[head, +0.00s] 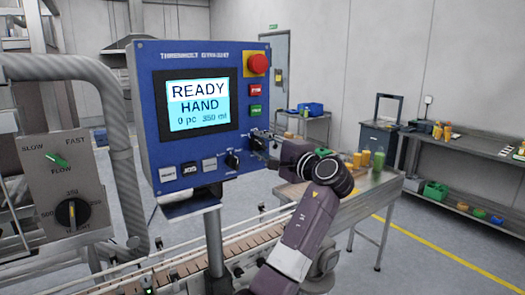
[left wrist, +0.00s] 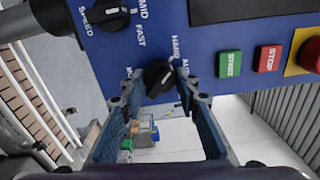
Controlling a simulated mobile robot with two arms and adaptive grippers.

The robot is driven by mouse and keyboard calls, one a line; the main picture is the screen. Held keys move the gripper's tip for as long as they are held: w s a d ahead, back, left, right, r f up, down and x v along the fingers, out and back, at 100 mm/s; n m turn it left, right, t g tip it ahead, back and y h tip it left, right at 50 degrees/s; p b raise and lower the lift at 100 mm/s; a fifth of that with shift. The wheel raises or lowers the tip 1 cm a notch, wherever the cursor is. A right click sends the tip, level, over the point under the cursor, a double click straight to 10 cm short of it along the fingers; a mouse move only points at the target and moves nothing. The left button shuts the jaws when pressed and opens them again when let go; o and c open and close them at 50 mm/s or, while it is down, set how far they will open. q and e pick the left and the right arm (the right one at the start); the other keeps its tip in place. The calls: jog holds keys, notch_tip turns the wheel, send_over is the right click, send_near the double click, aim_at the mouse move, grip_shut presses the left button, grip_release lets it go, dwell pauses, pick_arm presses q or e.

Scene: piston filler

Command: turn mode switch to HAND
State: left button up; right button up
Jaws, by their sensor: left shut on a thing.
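The mode switch (left wrist: 158,78) is a black knob on the blue control panel (head: 151,110), with HAND and a partly hidden AUTO label beside it in the left wrist view. The panel's screen (head: 200,104) reads READY, HAND, 0 pc, 350 ml. My left gripper (head: 262,142) is at the panel's right lower edge and covers most of the switch in the head view. The knob's exact pointer angle is hard to make out. My right gripper is not in view.
Close to the switch are the speed knob (left wrist: 104,14), the green START button (left wrist: 230,64), the red STOP button (left wrist: 268,58) and a red emergency button (head: 257,63). A conveyor (head: 185,258) runs below. A table with coloured cups (head: 378,160) stands behind my arm.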

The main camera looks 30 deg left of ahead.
pick_arm(q)
jog(key=shift+f, duration=0.1)
dwell(0.3)
jog(key=o, duration=1.2)
jog(key=shift+c, duration=0.2)
jog(key=shift+s+d, duration=0.15)
jog(key=shift+d, duration=0.2)
jog(key=v, duration=1.1)
jog(key=shift+d, duration=0.1)
